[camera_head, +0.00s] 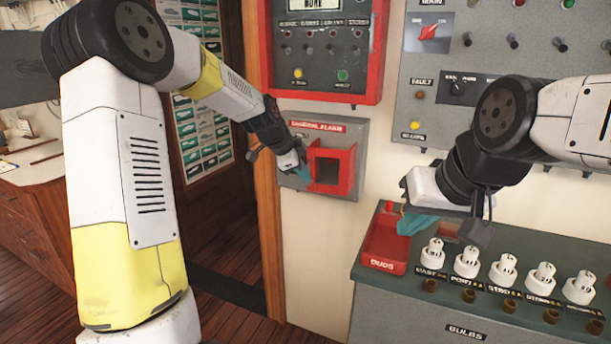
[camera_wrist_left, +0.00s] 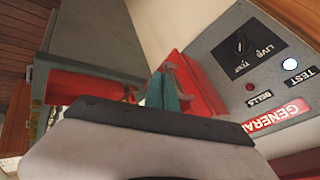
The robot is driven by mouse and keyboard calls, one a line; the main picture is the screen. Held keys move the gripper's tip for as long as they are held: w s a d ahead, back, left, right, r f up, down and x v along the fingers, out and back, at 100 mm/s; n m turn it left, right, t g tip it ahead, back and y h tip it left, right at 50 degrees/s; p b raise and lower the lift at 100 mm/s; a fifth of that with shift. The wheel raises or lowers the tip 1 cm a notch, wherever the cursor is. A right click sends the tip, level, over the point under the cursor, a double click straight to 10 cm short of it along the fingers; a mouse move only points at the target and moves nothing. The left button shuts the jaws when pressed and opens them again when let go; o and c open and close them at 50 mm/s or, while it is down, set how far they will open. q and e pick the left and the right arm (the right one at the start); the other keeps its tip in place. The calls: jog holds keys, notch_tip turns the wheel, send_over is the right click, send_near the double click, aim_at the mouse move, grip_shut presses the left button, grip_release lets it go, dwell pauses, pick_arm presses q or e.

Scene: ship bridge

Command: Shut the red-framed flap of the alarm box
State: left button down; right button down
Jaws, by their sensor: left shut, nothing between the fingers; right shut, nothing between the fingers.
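The grey alarm box (camera_head: 357,127) labelled GENERAL ALARM hangs on the wall below the red-framed panel. Its red-framed flap (camera_head: 348,172) has a square opening and appears to stand out from the box; its exact angle is unclear. Red parts of it also show in the left wrist view (camera_wrist_left: 204,90), beside the teal fingertips. My left gripper (camera_head: 303,170) is shut and empty at the left edge of the red frame; I cannot tell whether it touches. My right gripper (camera_head: 412,222) is shut and empty, right of and below the box, over the red DUDS tray (camera_head: 384,266).
The bulb cabinet (camera_head: 420,305) stands at the lower right, with several white bulbs (camera_head: 467,262) on top. A wooden door post (camera_head: 268,215) is left of the alarm box. The wall below the box is bare.

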pick_arm(q)
jog(key=shift+w, duration=0.25)
jog(key=shift+w+a, duration=0.15)
jog(key=shift+w, duration=0.4)
jog(key=shift+w+a, duration=0.15)
jog(key=shift+w, duration=0.35)
jog(key=shift+s, duration=0.1)
